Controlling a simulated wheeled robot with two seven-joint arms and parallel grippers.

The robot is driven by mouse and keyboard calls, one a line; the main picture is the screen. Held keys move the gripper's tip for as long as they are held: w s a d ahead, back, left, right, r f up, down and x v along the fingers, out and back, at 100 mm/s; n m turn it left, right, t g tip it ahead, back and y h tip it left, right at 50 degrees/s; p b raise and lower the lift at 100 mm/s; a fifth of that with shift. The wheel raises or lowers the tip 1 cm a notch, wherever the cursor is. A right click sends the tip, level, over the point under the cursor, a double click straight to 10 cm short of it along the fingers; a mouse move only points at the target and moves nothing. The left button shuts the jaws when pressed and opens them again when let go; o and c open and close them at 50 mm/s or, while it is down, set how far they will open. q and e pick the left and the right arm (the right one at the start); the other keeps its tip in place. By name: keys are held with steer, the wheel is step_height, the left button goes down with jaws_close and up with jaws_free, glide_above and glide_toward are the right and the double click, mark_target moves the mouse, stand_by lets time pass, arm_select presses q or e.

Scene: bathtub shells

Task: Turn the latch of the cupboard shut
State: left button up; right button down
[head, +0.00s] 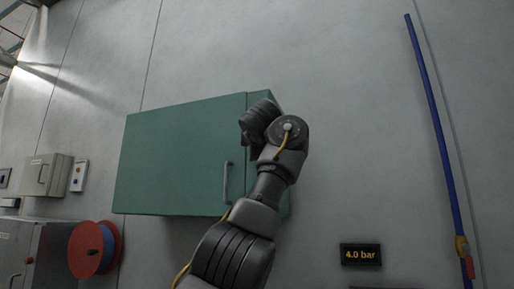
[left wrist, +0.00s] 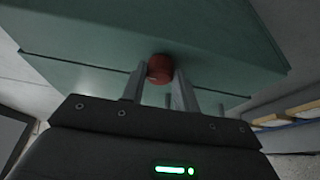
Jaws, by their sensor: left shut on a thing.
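The green cupboard (head: 170,160) hangs on the grey wall, with a grey bar handle (head: 226,183) near the right edge of its front. The cupboard also fills the upper part of the left wrist view (left wrist: 90,35). A round red knob (left wrist: 160,68), seemingly the latch, is at the cupboard's surface. My left gripper (left wrist: 159,78) is shut on this knob, one finger on each side. In the head view my arm covers the cupboard's right side and hides the fingers and the knob. How far the latch is turned cannot be told. My right gripper is not in view.
A red and blue reel (head: 94,250), a grey box (head: 46,175) and a metal cabinet (head: 28,250) are at left. A blue pipe (head: 435,125) runs down the wall at right. A "4.0 bar" display (head: 360,255) is below. The wall between cupboard and pipe is clear.

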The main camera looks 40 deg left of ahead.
arm_select(q)
steer(key=o, duration=1)
steer(key=shift+w, duration=0.1)
steer(key=b+v, duration=0.5)
steer(key=v, duration=0.6)
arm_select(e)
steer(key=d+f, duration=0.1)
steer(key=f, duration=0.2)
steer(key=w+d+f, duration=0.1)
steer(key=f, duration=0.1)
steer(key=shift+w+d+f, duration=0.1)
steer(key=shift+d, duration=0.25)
